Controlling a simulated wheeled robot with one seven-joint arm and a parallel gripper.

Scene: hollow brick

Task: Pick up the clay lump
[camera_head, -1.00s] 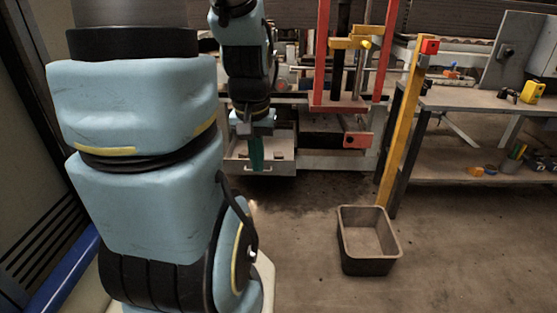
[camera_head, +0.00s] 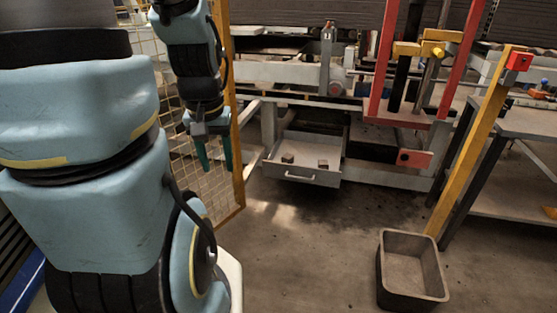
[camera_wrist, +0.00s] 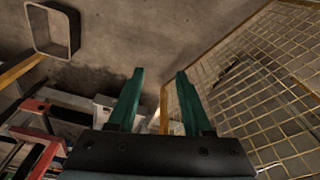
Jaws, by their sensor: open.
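Two small brownish lumps lie in an open grey drawer (camera_head: 300,178) under the machine bench in the head view. One lump (camera_head: 288,158) is at the left and the other lump (camera_head: 323,164) is further right. They are too small to tell which is clay. My gripper (camera_head: 214,162), with green fingers, hangs left of the drawer, apart from it, in front of the wire mesh. It also shows in the wrist view (camera_wrist: 160,73), with its fingers spread and nothing between them. No lump can be made out in the wrist view.
A wire-mesh fence (camera_head: 180,140) with a yellow post (camera_head: 232,110) stands close behind my gripper. A grey bin (camera_head: 410,265) stands on the floor at right; the bin also shows in the wrist view (camera_wrist: 50,30). A slanted yellow post (camera_head: 470,145) rises behind it. Floor before the drawer is clear.

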